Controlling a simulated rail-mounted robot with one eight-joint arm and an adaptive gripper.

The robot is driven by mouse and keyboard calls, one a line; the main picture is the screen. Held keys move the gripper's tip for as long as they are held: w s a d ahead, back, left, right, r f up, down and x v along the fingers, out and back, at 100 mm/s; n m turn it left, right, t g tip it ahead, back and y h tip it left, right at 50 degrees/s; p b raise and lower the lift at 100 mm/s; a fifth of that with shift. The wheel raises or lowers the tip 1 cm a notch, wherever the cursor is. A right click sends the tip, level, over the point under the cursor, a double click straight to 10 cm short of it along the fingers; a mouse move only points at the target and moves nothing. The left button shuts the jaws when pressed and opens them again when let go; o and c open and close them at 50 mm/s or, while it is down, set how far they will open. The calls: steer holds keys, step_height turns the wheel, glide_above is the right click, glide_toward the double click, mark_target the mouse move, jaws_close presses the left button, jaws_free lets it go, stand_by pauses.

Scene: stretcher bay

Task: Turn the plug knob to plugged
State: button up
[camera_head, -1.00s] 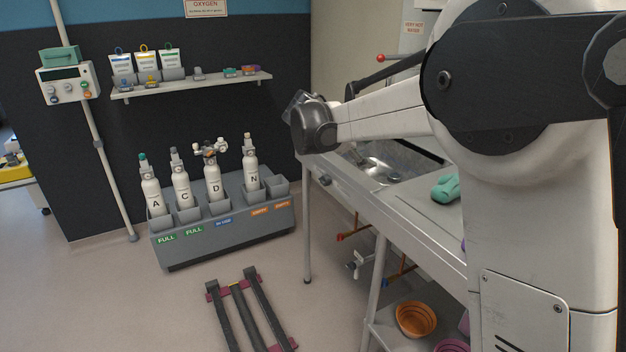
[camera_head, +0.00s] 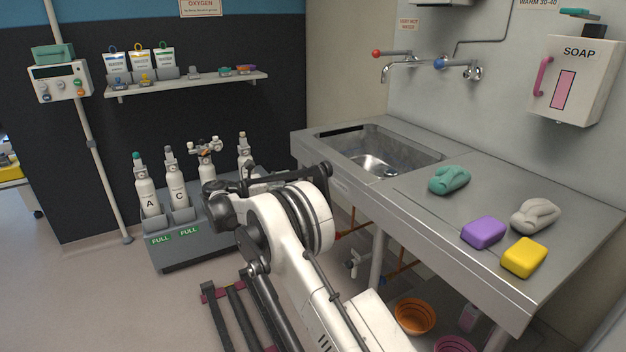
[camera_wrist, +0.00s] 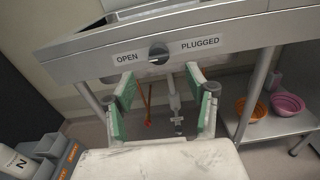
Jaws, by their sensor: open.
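The plug knob (camera_wrist: 158,54) is a dark round knob on the sink unit's front face in the wrist view. It sits between the label OPEN at its left and the label PLUGGED (camera_wrist: 200,44) at its right. Which label it points to is hard to tell. My gripper (camera_wrist: 157,88) is open, its green-padded fingers spread below and either side of the knob in the picture, with nothing between them. In the head view my arm hides the knob and the gripper. The sink basin (camera_head: 372,158) shows a drain at its bottom.
The steel counter (camera_head: 420,205) holds a green cloth (camera_head: 449,180), a purple sponge (camera_head: 484,232), a yellow sponge (camera_head: 524,258) and a grey cloth (camera_head: 535,216). Orange (camera_head: 414,315) and pink bowls stand on a low shelf. The cylinder rack (camera_head: 190,246) stands left of my arm.

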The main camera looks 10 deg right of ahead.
mark_target(317, 176)
steer(key=shift+h, duration=0.3)
steer(key=b+x, duration=0.1)
steer(key=x, duration=0.3)
steer(key=f+b+x, duration=0.1)
steer(key=x, duration=0.3)
steer(key=b+x, duration=0.1)
steer(key=x, duration=0.3)
steer(key=shift+w+f, duration=0.35)
steer(key=shift+f, duration=0.05)
steer(key=c, duration=1.1)
